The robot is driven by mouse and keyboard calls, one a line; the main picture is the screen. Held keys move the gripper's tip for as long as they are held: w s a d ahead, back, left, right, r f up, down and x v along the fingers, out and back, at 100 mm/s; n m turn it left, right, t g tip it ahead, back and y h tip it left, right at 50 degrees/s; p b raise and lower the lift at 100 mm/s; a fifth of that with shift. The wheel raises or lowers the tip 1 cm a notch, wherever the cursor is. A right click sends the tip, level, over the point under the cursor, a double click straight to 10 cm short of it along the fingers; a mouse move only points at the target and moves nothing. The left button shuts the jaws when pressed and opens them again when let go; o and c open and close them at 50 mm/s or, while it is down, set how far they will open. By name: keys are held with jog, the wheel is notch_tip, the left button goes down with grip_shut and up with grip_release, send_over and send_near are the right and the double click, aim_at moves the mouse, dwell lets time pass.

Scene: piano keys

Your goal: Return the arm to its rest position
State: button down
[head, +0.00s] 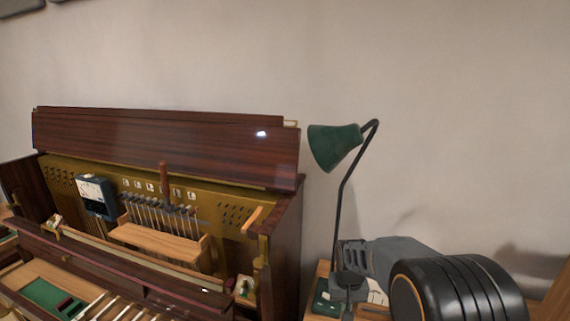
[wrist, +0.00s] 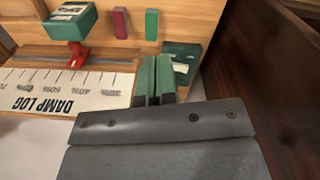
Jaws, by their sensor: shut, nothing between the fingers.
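My gripper (wrist: 155,60) shows in the wrist view with its two green-tipped fingers side by side, shut and empty. The fingers point at a wooden surface that holds small items. In the head view my arm enters at the lower right, with a large black rounded link and a grey wrist part beside the desk lamp (head: 335,147). The fingertips are hard to make out there. The opened piano (head: 170,148) stands at the left, apart from my arm.
The wrist view shows a "DAMP LOG" paper strip (wrist: 70,90), a green box (wrist: 70,20), a red block (wrist: 120,22), a green block (wrist: 151,24) and a dark green box (wrist: 180,50). A dark wooden panel (wrist: 270,90) rises at the right. The wall above is bare.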

jog(key=s+r+t, duration=0.4)
jog(key=s+r, duration=0.9)
jog(key=s, duration=0.3)
jog(key=shift+s+n+t, duration=0.2)
jog(key=shift+n+t, duration=0.1)
jog(key=shift+n, duration=0.1)
jog(key=shift+d+r, duration=0.1)
